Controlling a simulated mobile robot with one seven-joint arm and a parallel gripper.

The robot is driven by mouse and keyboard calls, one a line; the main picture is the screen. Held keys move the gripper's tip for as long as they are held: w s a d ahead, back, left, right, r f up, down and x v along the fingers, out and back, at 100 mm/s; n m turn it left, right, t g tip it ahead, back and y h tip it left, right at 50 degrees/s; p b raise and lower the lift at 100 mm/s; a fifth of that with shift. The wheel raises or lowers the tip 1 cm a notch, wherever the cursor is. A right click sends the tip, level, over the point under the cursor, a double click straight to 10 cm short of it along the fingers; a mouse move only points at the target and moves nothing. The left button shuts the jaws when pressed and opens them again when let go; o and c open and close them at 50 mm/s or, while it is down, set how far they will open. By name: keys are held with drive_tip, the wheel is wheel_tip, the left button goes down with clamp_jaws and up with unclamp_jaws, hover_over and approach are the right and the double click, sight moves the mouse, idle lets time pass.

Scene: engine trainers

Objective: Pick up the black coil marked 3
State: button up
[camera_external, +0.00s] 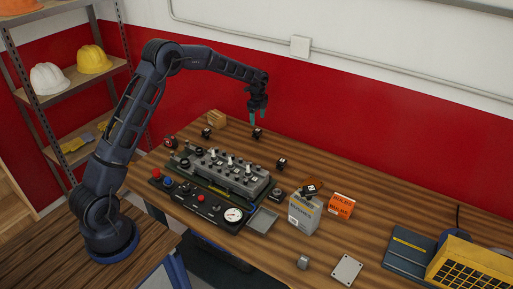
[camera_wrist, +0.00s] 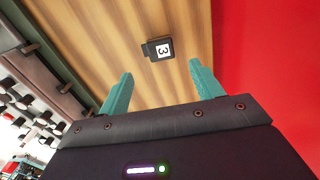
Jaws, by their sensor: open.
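The black coil marked 3 (camera_wrist: 150,50) lies on the wooden table in the wrist view, its white label with the 3 facing up. In the external view a small black coil (camera_external: 257,133) on the table just below my gripper appears to be the same one; its mark is too small to read there. My gripper (camera_external: 258,116) hangs pointing down above it, near the back of the table. In the wrist view my gripper (camera_wrist: 161,70) has its two teal fingers spread apart, with nothing between them. The coil is beyond the fingertips, apart from them.
Other small black coils stand nearby, one to the left (camera_external: 206,133) and one to the right (camera_external: 281,164). The engine trainer (camera_external: 225,178) is in front. A wooden block (camera_external: 217,117) sits behind left. A grey box (camera_external: 304,213) and an orange box (camera_external: 341,206) stand right. The red wall is close behind.

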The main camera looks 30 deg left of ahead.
sight(257, 130)
drive_tip(key=shift+w+a+f, duration=0.1)
drive_tip(key=shift+a+f, duration=0.05)
drive_tip(key=shift+f, duration=5.3)
drive_tip(key=c, duration=0.9)
drive_tip(key=shift+r, duration=0.1)
